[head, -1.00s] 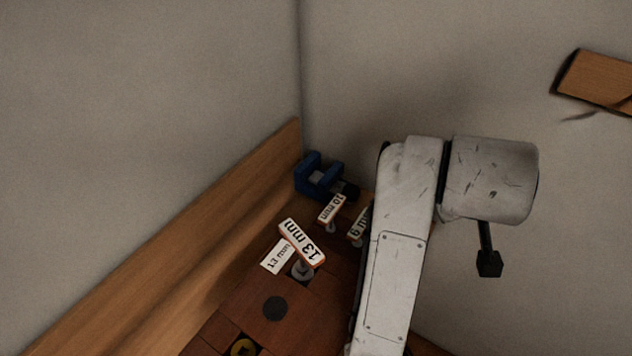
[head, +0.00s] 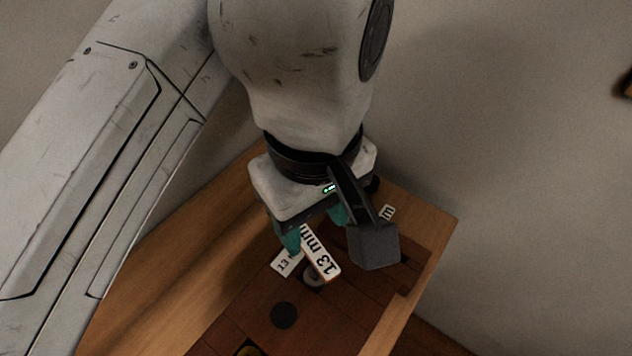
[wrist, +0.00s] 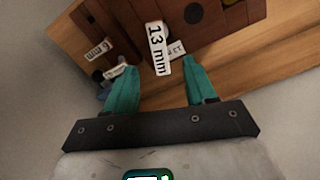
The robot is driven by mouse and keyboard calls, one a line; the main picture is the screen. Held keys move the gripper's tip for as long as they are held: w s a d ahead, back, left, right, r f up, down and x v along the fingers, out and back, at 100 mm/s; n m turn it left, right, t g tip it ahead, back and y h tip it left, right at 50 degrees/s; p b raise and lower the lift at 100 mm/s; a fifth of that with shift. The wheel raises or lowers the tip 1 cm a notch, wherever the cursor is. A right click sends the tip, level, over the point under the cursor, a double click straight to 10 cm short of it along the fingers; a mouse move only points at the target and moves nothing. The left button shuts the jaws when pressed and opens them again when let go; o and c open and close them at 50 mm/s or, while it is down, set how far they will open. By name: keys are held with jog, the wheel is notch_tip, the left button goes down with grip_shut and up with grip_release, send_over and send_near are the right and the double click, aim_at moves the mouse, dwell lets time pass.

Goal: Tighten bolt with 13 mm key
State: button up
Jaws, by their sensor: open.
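The 13 mm key (head: 322,259) has a white label reading "13 mm" and stands on a round metal shank at the bench top. It also shows in the wrist view (wrist: 158,50), between and beyond my fingertips. My gripper (head: 318,232) is open, with teal fingers just behind and above the key in the head view. In the wrist view my gripper (wrist: 160,68) has its fingers apart on either side of the key's label end, with nothing held. I cannot tell whether the fingers touch the key. Which bolt the task means cannot be told.
The wooden bench (head: 250,300) has a dark round spot (head: 284,315) and a brass-coloured round part (head: 250,350) nearer. A 6 mm key (wrist: 97,50) stands at the left in the wrist view. A wooden backboard runs along the left wall.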

aim_at(315, 249)
jog(key=shift+f+b, duration=2.6)
jog(key=shift+f, duration=0.2)
jog(key=shift+f+b, duration=0.5)
jog(key=shift+f, duration=1.15)
jog(key=c, duration=0.9)
